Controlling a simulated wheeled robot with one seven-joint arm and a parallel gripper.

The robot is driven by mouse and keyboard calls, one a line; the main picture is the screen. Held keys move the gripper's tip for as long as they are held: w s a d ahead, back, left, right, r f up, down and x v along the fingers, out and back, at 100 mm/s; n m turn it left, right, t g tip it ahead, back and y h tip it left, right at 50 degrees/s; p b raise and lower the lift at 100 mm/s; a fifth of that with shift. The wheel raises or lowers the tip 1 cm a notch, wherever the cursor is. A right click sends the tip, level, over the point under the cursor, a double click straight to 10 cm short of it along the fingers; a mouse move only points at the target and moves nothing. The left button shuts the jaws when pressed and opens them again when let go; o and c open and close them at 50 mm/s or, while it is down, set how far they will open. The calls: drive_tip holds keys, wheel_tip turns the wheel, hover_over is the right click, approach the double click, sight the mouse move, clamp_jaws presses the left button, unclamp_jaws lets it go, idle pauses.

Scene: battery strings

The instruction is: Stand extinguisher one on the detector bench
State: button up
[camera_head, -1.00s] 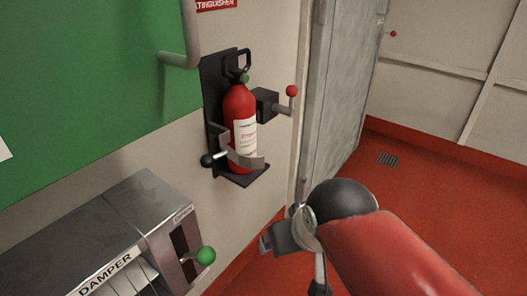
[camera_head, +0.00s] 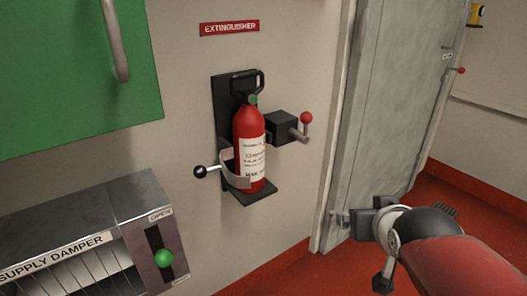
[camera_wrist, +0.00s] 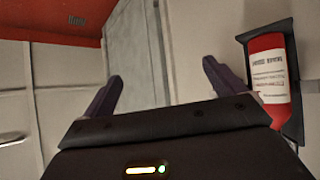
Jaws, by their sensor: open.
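A red extinguisher (camera_head: 249,143) with a white label and a black handle stands upright in a black wall bracket (camera_head: 223,112), under a red sign reading EXTINGUISHER. A grey strap (camera_head: 236,182) crosses its lower front, with a black-knobbed lever (camera_head: 200,172) at its left. My gripper (camera_head: 343,221) is to the right of and below the extinguisher, apart from it. In the wrist view my gripper (camera_wrist: 160,82) has its two fingers spread with nothing between them, and the extinguisher (camera_wrist: 269,78) is at the right edge. No detector bench can be made out.
A red-knobbed lever on a black block (camera_head: 282,128) juts from the wall right of the bracket. A supply damper box (camera_head: 100,245) with a green knob is at lower left. A green cabinet (camera_head: 60,70) hangs above it. A grey door (camera_head: 385,110) is at right.

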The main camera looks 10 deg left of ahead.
sight(248, 122)
drive_tip(key=w+a+r+n+t+y, duration=0.1)
drive_tip(key=w+a+r+y, duration=0.1)
drive_tip(key=a, duration=0.5)
drive_tip(key=w+a+r+n+t+y+b, duration=0.1)
drive_tip(key=w+a+r+n+t+y, duration=0.1)
drive_tip(key=w+a+y, duration=0.3)
drive_tip(key=w+a+r+n+t+y, duration=0.2)
drive_tip(key=w+a+r+y, duration=0.1)
drive_tip(key=a, duration=0.8)
drive_tip(key=shift+w+a+r+y+b, duration=0.15)
drive_tip(key=shift+a+y+b, duration=0.15)
drive_tip(key=shift+y, duration=0.2)
drive_tip(key=x, duration=0.3)
drive_tip(key=p+x, duration=0.1)
drive_tip(key=x, duration=0.3)
drive_tip(key=shift+a+r, duration=0.3)
drive_tip(key=shift+a, duration=0.05)
drive_tip(key=c, duration=1.9)
drive_tip(key=shift+r, duration=0.3)
clamp_jaws()
